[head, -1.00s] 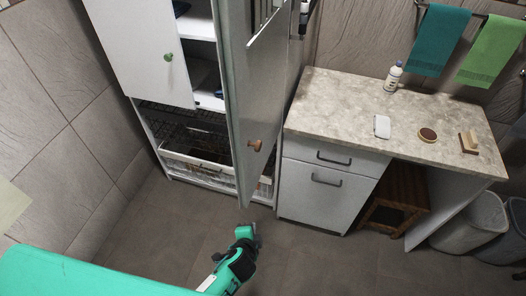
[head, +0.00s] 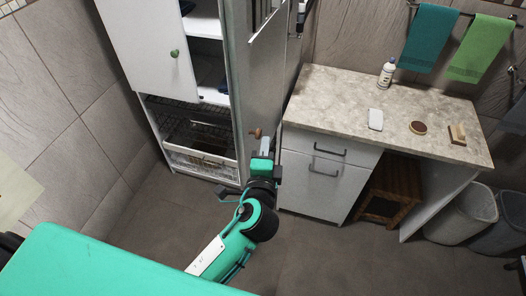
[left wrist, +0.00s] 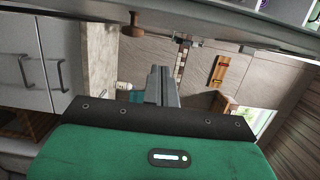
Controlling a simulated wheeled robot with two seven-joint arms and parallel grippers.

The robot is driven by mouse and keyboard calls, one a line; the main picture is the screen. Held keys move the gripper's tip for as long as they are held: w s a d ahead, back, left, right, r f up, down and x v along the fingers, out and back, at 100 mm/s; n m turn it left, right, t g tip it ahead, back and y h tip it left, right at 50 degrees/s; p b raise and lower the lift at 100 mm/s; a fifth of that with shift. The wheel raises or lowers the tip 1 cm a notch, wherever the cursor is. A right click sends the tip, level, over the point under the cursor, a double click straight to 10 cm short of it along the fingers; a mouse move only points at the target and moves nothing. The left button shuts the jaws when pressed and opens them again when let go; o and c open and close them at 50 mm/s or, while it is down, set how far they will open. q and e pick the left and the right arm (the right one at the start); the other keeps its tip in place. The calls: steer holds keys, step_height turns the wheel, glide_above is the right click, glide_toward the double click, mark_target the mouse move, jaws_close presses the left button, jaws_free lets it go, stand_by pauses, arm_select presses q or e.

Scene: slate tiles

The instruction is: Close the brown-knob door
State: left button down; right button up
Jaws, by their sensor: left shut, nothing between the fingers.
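The brown-knob door (head: 262,85) stands open, swung out from the tall white cabinet and seen at a steep angle. Its brown knob (head: 256,133) is on the face turned right. In the left wrist view the knob (left wrist: 132,26) hangs from the door panel along the top. My left gripper (head: 264,146) is shut and empty, close below and right of the knob in the head view, hiding the door's lower part. Its fingers (left wrist: 162,85) look apart from the knob in the wrist view; contact with the panel cannot be told. My right gripper is not visible.
The green-knob door (head: 150,50) is left of the cabinet's open shelves. A wire basket (head: 200,163) sits low inside. The stone-topped counter (head: 345,95) with drawers stands close right of the gripper. A wooden stool (head: 390,190) is underneath. Floor at lower left is clear.

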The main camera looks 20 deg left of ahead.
mark_target(251, 130)
arm_select(q)
steer(key=w+a+p, duration=0.3)
steer(key=w+a, duration=0.2)
stand_by(0.5)
steer(key=shift+a, duration=0.1)
